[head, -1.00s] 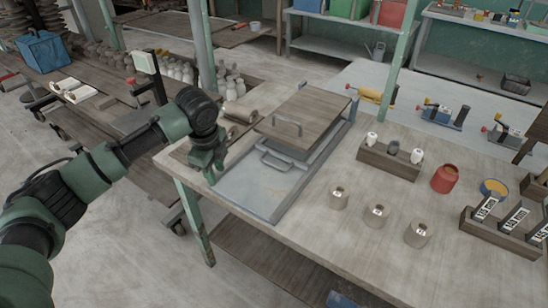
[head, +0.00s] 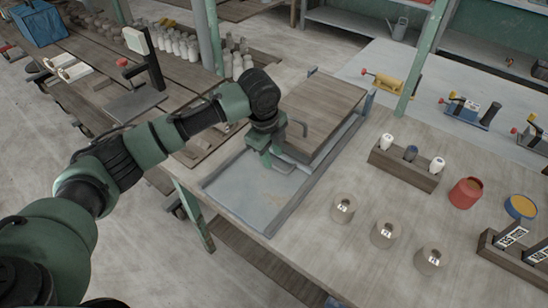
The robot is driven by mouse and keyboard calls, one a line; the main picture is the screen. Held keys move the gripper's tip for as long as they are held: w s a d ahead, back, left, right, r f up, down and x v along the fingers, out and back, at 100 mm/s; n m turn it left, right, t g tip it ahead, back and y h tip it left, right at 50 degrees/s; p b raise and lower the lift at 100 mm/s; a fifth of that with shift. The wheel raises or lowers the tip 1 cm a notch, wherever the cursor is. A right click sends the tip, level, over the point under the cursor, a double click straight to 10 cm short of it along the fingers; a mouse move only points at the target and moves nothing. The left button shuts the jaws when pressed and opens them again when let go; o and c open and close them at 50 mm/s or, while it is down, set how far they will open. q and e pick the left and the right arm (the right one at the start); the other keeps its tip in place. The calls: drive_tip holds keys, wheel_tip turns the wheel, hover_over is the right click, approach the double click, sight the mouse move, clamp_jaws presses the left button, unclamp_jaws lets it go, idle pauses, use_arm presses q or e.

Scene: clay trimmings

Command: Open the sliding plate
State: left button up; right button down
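The wooden plate (head: 322,108) lies over the far part of a grey metal tray (head: 232,190) with raised side rails, on the workbench. A bent grey handle (head: 298,130) stands on its near left part. A second, lower grey handle (head: 284,166) shows at the near edge, partly hidden by my gripper. The near part of the tray is bare. My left gripper (head: 268,160) points down at the lower handle, close to it. Whether it touches the handle, and how far its fingers are apart, cannot be made out. My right gripper is not in view.
Several grey cylinders (head: 383,234) stand right of the tray. A wooden rack (head: 405,169) with small bottles, a red jar (head: 466,193) and a yellow-topped blue tin (head: 520,207) stand farther right. A green post (head: 424,62) rises behind the bench.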

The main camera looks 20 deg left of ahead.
sight(274, 165)
use_arm(q)
drive_tip(key=f, duration=0.2)
drive_tip(key=w+f, duration=0.1)
drive_tip(key=shift+d+f, duration=0.1)
drive_tip(key=shift+f, duration=0.25)
drive_tip(key=shift+s, duration=0.1)
clamp_jaws()
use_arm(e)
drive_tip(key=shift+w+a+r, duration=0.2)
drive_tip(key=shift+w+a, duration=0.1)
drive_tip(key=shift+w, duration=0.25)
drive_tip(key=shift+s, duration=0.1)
use_arm(q)
drive_tip(key=shift+r, duration=0.1)
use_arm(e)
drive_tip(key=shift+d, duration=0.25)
